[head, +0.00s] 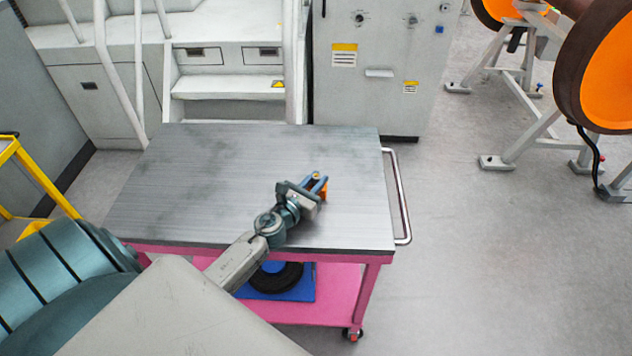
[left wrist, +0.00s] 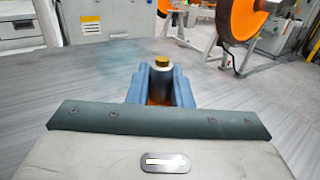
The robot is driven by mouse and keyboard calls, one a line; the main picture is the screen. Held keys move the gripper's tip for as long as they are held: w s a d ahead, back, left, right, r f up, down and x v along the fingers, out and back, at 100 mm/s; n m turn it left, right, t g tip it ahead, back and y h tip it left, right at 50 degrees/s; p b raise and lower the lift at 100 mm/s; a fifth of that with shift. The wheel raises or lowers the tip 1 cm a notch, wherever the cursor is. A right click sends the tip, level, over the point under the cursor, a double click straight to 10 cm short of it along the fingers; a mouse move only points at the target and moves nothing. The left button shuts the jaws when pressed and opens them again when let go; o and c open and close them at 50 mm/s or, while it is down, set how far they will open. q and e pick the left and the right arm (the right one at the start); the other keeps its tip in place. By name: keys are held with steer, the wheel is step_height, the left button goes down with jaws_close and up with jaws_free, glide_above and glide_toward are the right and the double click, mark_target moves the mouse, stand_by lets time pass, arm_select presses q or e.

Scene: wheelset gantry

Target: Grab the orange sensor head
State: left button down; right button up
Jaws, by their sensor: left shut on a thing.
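My left gripper (head: 316,183) has blue fingers and is over the right part of the cart's grey top. It is shut on the orange sensor head (head: 324,193), whose orange side shows beside the fingers. In the left wrist view, the sensor head (left wrist: 161,82) stands between the blue fingers. A dark grey cylinder with a pale collar and a gold cap shows there, with orange low between the fingers. The fingers hide most of its body. I cannot tell whether it touches the cart top. My right gripper is not in view.
The pink cart (head: 250,150) has a bare grey top and a side handle (head: 400,195). A blue item with a black ring (head: 276,282) is on its lower shelf. White steps (head: 228,85) and a cabinet (head: 375,60) stand behind. An orange-faced wheel (head: 605,75) is at right.

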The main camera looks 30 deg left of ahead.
mark_target(316, 176)
arm_select(q)
steer(key=shift+r+p, duration=0.35)
steer(key=shift+r, duration=0.35)
step_height(316, 176, up, 2)
steer(key=shift+p, duration=1)
steer(key=s+a+b, duration=0.2)
steer(key=s+b, duration=0.2)
steer(key=s, duration=0.3)
steer(key=s+a+r+b, duration=0.1)
steer(key=s+b, duration=0.3)
steer(key=s, duration=0.4)
steer(key=shift+s+a+b, duration=0.3)
steer(key=shift+a, duration=0.05)
